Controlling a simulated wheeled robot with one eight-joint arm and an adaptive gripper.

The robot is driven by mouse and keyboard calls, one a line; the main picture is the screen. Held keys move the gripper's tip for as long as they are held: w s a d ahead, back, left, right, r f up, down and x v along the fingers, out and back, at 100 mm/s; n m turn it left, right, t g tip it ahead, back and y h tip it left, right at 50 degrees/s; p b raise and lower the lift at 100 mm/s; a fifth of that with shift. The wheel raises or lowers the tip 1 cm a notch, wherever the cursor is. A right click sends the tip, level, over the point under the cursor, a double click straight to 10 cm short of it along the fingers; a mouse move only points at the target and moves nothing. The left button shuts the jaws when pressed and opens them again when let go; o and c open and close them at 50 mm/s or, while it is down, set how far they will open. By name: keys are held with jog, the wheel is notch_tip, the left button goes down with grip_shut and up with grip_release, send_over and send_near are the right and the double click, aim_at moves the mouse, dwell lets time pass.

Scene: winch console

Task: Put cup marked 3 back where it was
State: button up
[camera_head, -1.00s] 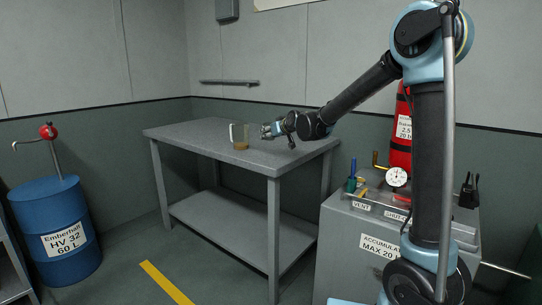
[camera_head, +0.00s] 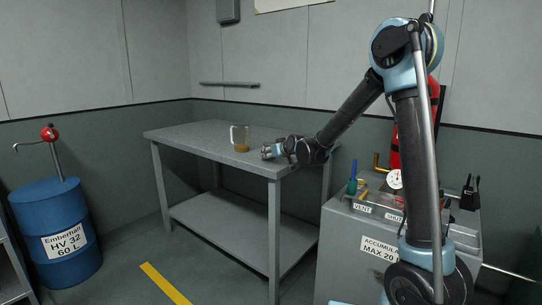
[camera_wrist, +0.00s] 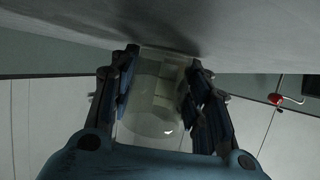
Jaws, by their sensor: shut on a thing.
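My gripper (camera_head: 268,151) is at the front right part of the grey table (camera_head: 200,133), low by its top. In the wrist view its two fingers (camera_wrist: 160,68) are closed on the sides of a clear, see-through cup (camera_wrist: 148,128). A pale patch shows through the cup; no number can be read. In the head view I cannot make out this cup well, nor tell whether it touches the table. A clear jug with amber liquid (camera_head: 240,138) stands upright on the table, left of my gripper and apart from it.
A grey console (camera_head: 375,245) with a gauge (camera_head: 394,179), a green-blue bottle-like item (camera_head: 352,180) and levers stands to the right of the table. A blue drum (camera_head: 55,220) with a red-knobbed pump stands at left. The table's left part is clear.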

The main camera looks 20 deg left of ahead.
jog(key=o, duration=1.2)
jog(key=shift+v, duration=6)
jog(key=s+d+f+m+g+h, duration=0.15)
jog(key=s+d, duration=0.25)
jog(key=d, duration=0.5)
jog(key=s+d+f+m+h, duration=0.1)
jog(key=s+d+f+h, duration=0.2)
jog(key=d, duration=0.7)
jog(key=s+d+f+m+g+h, duration=0.1)
jog(key=s+d+f+m, duration=0.1)
jog(key=s+d, duration=0.5)
jog(key=s+d+f+m+g+h, duration=0.2)
jog(key=s+d+f, duration=0.3)
jog(key=s+d, duration=0.4)
jog(key=s+d+f+m+g+h, duration=0.2)
jog(key=s+d+f, duration=0.3)
jog(key=s+d, duration=0.4)
jog(key=shift+s+f+g, duration=0.2)
jog(key=shift+s+g, duration=0.15)
jog(key=shift+s, duration=0.7)
jog(key=shift+d, duration=0.1)
